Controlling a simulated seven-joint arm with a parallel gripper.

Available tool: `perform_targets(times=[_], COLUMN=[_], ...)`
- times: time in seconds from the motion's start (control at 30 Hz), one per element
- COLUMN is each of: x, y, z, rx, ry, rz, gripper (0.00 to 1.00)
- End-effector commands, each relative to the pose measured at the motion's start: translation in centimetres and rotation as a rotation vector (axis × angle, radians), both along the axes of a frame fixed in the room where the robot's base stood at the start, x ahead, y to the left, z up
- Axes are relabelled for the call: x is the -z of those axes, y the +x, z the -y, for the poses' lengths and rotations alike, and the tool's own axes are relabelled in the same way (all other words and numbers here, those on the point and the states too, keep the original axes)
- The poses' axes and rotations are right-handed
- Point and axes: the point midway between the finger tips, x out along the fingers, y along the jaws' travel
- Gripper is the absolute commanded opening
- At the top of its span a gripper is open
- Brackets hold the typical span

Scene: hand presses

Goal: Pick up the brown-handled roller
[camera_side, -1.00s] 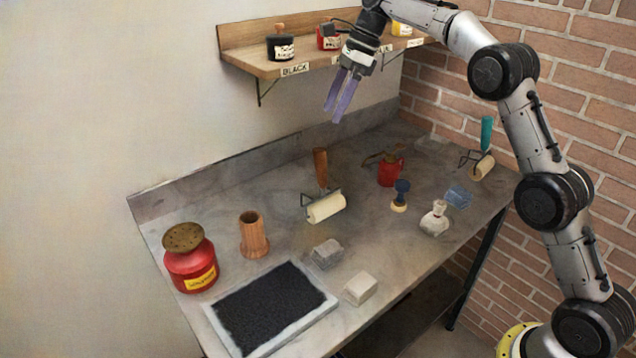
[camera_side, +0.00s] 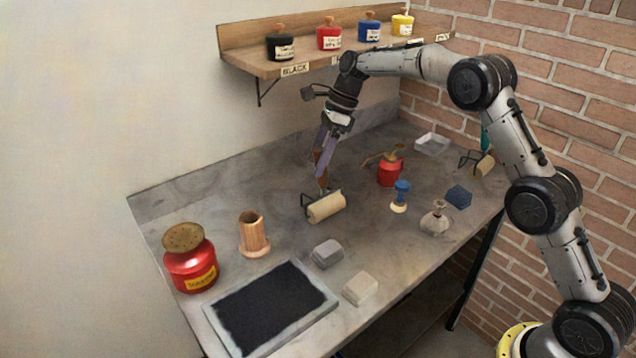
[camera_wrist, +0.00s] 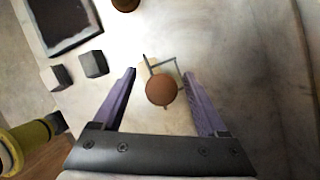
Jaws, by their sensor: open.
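The brown-handled roller (camera_side: 325,207) stands on the grey table with its cream roll down and its handle pointing up. In the wrist view the round brown handle end (camera_wrist: 160,89) lies between the two purple fingers, a little beyond the middle of the gap. My gripper (camera_side: 322,168) is open and points down around the upper handle in the side view, which hides much of the handle. In the wrist view my gripper (camera_wrist: 160,100) shows a gap on both sides of the handle, with no contact seen.
A red oil can (camera_side: 389,172) and a blue-handled stamp (camera_side: 401,196) stand to the right. Grey blocks (camera_side: 327,253) and a black ink slab (camera_side: 270,308) lie in front. A wooden cup (camera_side: 253,235) and a red tin (camera_side: 190,262) stand left. The shelf (camera_side: 300,62) is above.

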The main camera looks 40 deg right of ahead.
Motion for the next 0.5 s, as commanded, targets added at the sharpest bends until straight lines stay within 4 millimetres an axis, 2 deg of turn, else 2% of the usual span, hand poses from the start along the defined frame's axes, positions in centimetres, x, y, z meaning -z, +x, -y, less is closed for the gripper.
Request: perform_targets(times=[0.03,0.2,0.47,0.5], x=[0.9,2.3,2.5,2.5], y=[0.1,0.2,0.3,0.3], z=[-0.3,-0.9,-1.0,-1.0], rx=[0.000,-0.001,-0.001,-0.001], ry=[0.001,0.000,-0.001,-0.001], rz=[-0.003,0.000,0.001,0.001], gripper=[0.75,0.75,0.75,0.70])
